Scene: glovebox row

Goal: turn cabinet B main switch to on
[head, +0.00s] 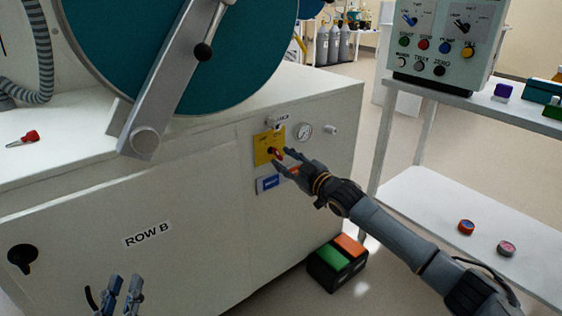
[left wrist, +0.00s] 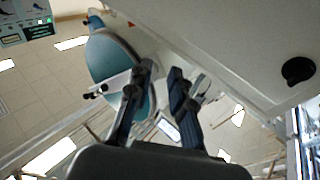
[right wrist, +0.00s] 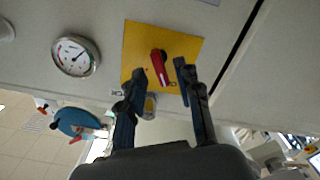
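The main switch is a red handle (head: 278,153) on a yellow plate (head: 265,143) on the cabinet front marked ROW B (head: 147,234). In the right wrist view the red handle (right wrist: 158,64) slants slightly, and the plate's position labels are not readable. My right gripper (head: 281,161) is at the switch, its fingers apart. In the right wrist view its fingertips (right wrist: 161,70) lie on either side of the handle's end, with a gap showing on the right; contact cannot be told. My left gripper (head: 122,285) is open and empty, low in front of the cabinet.
A round gauge (head: 304,131), a lock fitting (head: 276,122) and a blue label (head: 268,183) surround the plate. A large teal round door (head: 240,60) stands above. A black box with green and orange top (head: 337,262) is on the floor. A shelf (head: 440,200) stands right.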

